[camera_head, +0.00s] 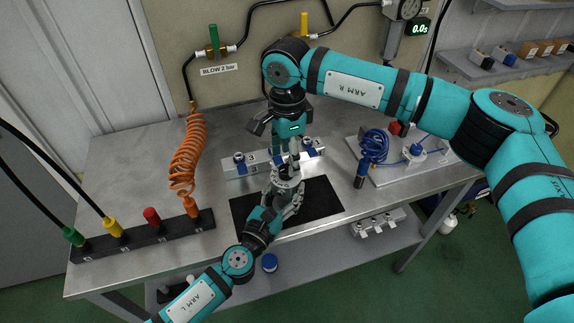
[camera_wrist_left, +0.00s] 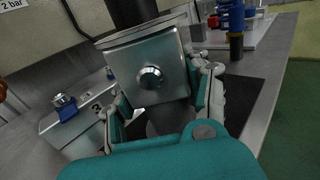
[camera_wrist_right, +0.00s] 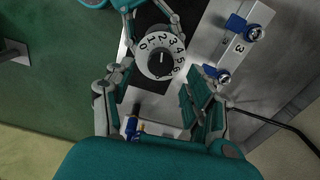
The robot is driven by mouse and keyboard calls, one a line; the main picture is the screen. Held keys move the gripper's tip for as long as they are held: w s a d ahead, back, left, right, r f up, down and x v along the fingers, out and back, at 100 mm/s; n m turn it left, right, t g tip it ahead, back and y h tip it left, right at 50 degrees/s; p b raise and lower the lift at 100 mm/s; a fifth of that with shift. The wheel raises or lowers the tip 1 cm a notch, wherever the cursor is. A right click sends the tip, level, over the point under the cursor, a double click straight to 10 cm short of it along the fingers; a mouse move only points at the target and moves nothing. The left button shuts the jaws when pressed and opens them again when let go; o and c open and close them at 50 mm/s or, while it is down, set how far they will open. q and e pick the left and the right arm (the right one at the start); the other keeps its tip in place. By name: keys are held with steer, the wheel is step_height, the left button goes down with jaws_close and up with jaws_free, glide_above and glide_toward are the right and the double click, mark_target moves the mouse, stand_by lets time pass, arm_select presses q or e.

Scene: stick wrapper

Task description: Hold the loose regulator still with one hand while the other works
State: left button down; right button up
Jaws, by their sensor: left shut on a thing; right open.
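The loose regulator is a silver block with a round dial on top. In the left wrist view its block (camera_wrist_left: 148,72) fills the middle, with a small round knob on its face. In the right wrist view its dial (camera_wrist_right: 160,58) shows numbers 0 to 6. In the head view it (camera_head: 288,174) is over the black mat (camera_head: 325,199); I cannot tell whether it touches the mat. My left gripper (camera_head: 285,192) is shut on the block, its fingers on either side. My right gripper (camera_wrist_right: 160,88) is open above the regulator, apart from the dial, with its fingers spread.
A grey rail with blue-collared fittings (camera_head: 240,165) lies just behind the regulator. An orange coiled hose (camera_head: 188,155) and a black manifold (camera_head: 140,236) with coloured plugs are at left. A plate with a blue coiled hose (camera_head: 374,145) is at right.

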mark_target(287, 168)
steer(key=shift+f, duration=1.9)
jaws_close()
